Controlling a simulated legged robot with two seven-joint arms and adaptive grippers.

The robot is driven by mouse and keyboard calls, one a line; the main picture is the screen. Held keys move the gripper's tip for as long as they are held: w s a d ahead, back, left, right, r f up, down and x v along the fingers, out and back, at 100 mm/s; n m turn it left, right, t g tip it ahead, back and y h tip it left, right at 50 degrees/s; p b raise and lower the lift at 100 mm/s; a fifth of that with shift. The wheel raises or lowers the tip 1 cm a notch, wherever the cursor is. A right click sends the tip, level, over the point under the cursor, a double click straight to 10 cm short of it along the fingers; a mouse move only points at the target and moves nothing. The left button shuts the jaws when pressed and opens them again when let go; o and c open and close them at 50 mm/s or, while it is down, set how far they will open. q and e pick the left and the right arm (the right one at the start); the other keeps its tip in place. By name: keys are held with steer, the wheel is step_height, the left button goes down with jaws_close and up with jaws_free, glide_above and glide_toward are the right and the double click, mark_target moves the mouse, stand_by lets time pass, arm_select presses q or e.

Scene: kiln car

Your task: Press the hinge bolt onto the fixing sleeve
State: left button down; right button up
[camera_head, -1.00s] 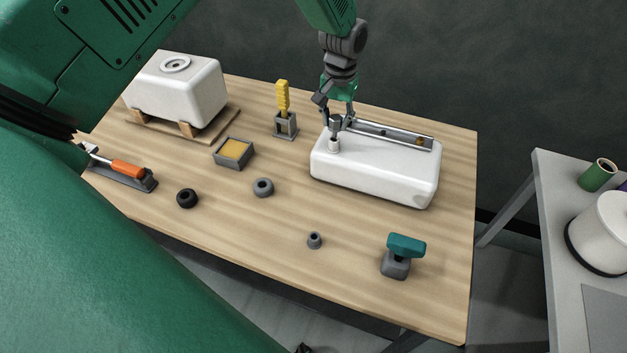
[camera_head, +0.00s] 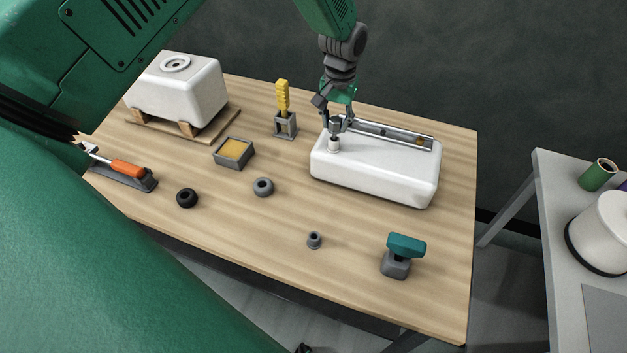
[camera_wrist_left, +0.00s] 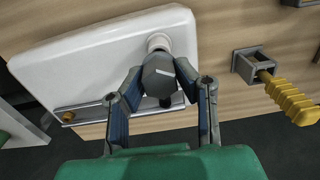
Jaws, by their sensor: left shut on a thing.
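The hinge bolt (camera_wrist_left: 158,76) is a grey piece with a hexagonal head. My left gripper (camera_head: 336,120) is shut on it, with one finger on each side in the left wrist view. The fixing sleeve (camera_head: 333,146) is a short white collar on top of the white ceramic block (camera_head: 385,178); it also shows in the left wrist view (camera_wrist_left: 158,41). The bolt is upright over the sleeve in the head view. The head hides its lower end in the wrist view, so I cannot tell how deep it sits. My right gripper is out of view.
A metal rail (camera_head: 390,135) lies along the block's back edge. A grey holder with a yellow handle (camera_head: 283,98) stands to the left. Rings (camera_head: 263,187), a small tray (camera_head: 233,153) and a teal-handled tool (camera_head: 406,246) stand on the table. The front middle is mostly clear.

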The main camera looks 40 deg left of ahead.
arm_select(q)
steer(key=shift+f+b, duration=0.75)
steer(key=shift+f, duration=0.75)
steer(key=c, duration=1.2)
jaws_free()
steer(key=shift+r, duration=0.1)
steer(key=shift+o, duration=0.2)
steer(key=shift+r+p, duration=2.05)
steer(key=shift+r, duration=0.7)
steer(key=shift+d+r, duration=0.1)
steer(key=shift+r, duration=1.15)
